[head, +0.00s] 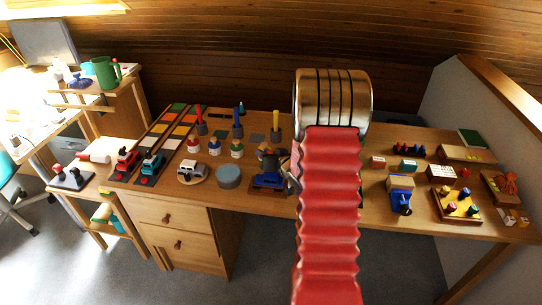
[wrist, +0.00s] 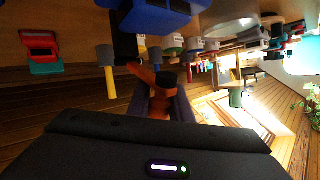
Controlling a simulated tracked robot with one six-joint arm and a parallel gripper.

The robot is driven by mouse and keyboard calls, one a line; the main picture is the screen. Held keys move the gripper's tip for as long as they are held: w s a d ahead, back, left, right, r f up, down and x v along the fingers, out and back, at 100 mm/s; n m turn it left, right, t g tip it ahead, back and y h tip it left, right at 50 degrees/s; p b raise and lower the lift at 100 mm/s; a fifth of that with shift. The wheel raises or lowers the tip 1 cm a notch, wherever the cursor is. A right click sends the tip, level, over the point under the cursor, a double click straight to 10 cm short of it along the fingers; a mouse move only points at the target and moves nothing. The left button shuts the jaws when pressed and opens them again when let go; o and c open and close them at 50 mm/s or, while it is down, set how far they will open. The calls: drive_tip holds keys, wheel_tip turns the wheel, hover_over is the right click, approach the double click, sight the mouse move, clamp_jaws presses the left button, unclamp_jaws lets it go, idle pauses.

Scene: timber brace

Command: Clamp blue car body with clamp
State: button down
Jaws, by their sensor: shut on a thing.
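The blue car body (head: 268,180) sits on the bench near the middle, just left of my red arm. It also shows large and upside down at the top of the wrist view (wrist: 155,14). My gripper (wrist: 163,104) is shut on an orange clamp (wrist: 146,75) with a dark round end. In the wrist view the clamp reaches up toward the car's dark underside edge; I cannot tell whether they touch. In the head view my arm hides most of the gripper, and the clamp is too small to make out clearly.
A grey-blue round tin (head: 228,177) and a silver car (head: 192,170) stand left of the blue car. A yellow peg (head: 276,122) stands behind it. Right of my arm are a blue piece with a wooden block (head: 401,190) and a tray of coloured knobs (head: 457,208).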

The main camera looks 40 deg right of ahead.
drive_tip(key=shift+a, duration=0.1)
drive_tip(key=c, duration=1.6)
unclamp_jaws()
drive_tip(key=shift+s+r, duration=0.1)
drive_tip(key=v, duration=1.3)
drive_tip(key=shift+s+r, duration=0.15)
drive_tip(key=shift+s, duration=0.1)
